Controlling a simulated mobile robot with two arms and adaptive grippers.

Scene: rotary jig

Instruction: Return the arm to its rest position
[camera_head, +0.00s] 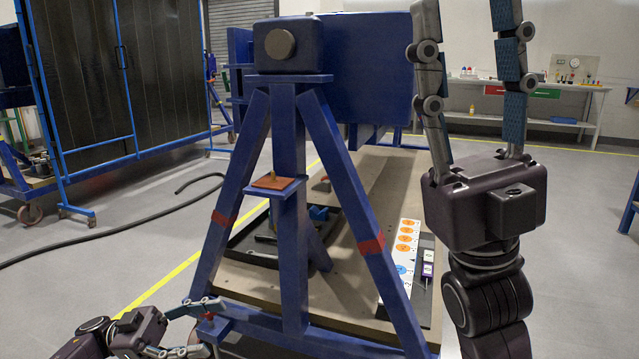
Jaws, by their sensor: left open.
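My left gripper (212,328) is low at the bottom left, with its fingers spread and nothing seen between them. Its upper finger overlaps the lower bar of the blue jig stand (289,190); I cannot tell whether they touch. My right gripper (466,40) is raised at the right, pointing up. Its two long fingers stand wide apart with nothing between them, and their tips run to or past the top edge. The jig has an A-shaped frame with red bands, a round grey hub (280,44) and a large blue panel (365,70) behind.
A small orange plate (273,182) sits on the jig's bracket. A wooden platform (362,205) behind bears a black tray (250,248) and a white strip with orange discs (405,245). A black hose (120,226) lies on the left floor. A workbench (520,88) stands far back.

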